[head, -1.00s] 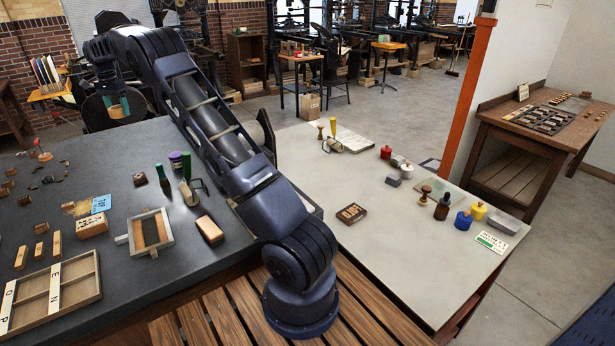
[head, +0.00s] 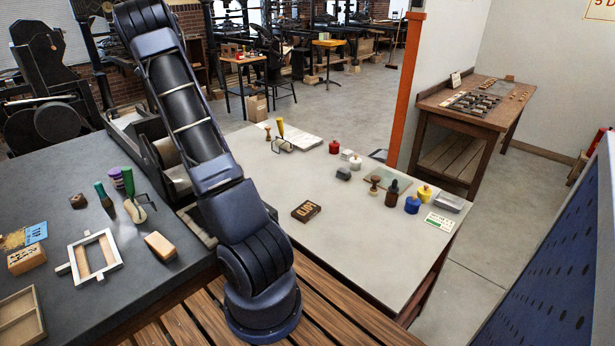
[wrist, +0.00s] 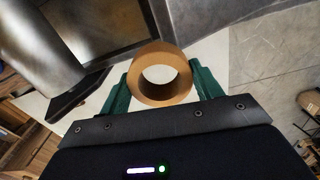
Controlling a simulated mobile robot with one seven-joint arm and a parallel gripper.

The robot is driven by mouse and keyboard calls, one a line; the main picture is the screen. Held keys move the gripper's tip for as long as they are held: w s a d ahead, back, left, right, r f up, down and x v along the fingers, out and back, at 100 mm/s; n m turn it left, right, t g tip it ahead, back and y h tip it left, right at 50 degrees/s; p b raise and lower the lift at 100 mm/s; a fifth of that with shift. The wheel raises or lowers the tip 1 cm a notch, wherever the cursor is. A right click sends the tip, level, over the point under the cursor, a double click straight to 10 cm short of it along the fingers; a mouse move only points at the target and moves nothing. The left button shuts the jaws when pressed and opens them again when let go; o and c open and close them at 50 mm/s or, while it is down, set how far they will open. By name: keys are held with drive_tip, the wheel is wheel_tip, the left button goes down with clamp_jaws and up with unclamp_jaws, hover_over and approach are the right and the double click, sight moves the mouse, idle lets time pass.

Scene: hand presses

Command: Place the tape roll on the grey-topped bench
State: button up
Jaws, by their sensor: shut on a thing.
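The tape roll (wrist: 162,97), a tan ring, sits between the green fingertips of my gripper (wrist: 160,86) in the wrist view. My gripper is shut on it. In the head view my arm rises to the top left, and I cannot make out the gripper or roll there. A bench with a dark grey top (head: 70,190) stands at the left. A bench with a pale grey top (head: 345,230) stands at the right. A pale surface (wrist: 208,62) shows behind the roll in the wrist view.
The pale top holds a dark block (head: 306,211), a red jar (head: 334,147), a blue jar (head: 412,205) and a yellow jar (head: 424,193). Its front middle is clear.

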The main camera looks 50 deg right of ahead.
drive_tip(key=s+d+m, duration=0.4)
drive_tip(key=s+d, duration=0.6)
drive_tip(key=d, duration=0.6)
drive_tip(key=m, duration=0.4)
hover_over(264, 170)
wheel_tip(264, 170, down, 35)
drive_tip(key=shift+a+r, duration=0.15)
drive_tip(key=o, duration=1)
wheel_tip(264, 170, up, 12)
drive_tip(key=shift+r, duration=0.1)
